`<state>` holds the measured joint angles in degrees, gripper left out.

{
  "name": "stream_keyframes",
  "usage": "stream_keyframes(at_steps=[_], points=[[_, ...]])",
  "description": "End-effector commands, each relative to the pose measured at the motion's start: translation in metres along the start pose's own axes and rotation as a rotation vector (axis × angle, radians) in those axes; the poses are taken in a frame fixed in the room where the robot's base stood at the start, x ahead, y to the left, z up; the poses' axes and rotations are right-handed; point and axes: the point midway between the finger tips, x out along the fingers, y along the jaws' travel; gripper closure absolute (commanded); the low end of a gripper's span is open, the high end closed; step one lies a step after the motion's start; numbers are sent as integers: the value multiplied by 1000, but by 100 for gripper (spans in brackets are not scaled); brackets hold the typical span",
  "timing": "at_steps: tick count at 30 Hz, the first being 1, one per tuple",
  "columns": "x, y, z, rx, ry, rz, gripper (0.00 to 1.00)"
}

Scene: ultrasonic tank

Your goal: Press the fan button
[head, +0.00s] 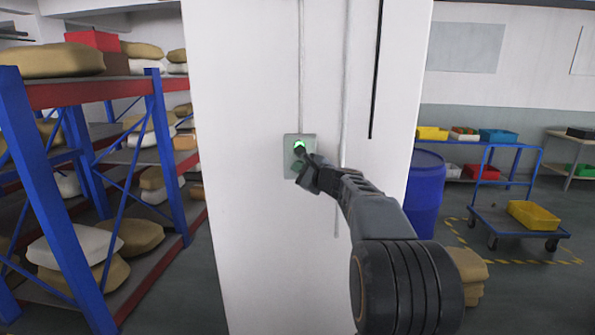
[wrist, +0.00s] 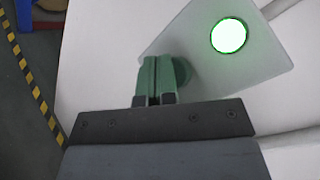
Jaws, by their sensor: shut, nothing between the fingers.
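A grey switch plate (head: 291,168) is mounted on the white pillar. It carries a green button (head: 299,143), which glows bright with a green rim in the wrist view (wrist: 228,36). A second, darker green round button (wrist: 182,70) shows on the plate, partly behind my fingers. The frames do not label which one is the fan button. My gripper (head: 301,154) is shut and empty, with its fingertips at the plate. In the wrist view the shut fingers (wrist: 155,78) overlap the darker button; I cannot tell whether they touch it.
A blue and red shelf rack (head: 87,93) with sacks stands at the left. A blue barrel (head: 425,190) stands behind the pillar at the right, near a blue trolley (head: 487,214) with bins. Conduits run down the pillar (head: 240,200).

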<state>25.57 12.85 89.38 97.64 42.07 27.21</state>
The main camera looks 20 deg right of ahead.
Motion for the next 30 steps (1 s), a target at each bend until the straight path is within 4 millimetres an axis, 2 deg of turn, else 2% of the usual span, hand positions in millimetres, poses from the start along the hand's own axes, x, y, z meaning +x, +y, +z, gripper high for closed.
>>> stream_keyframes(at_steps=[10, 24, 30], points=[[-2, 3, 1, 0, 1, 1, 100], [-34, 27, 24, -1, 0, 1, 100], [-41, 31, 30, 0, 0, 1, 100]])
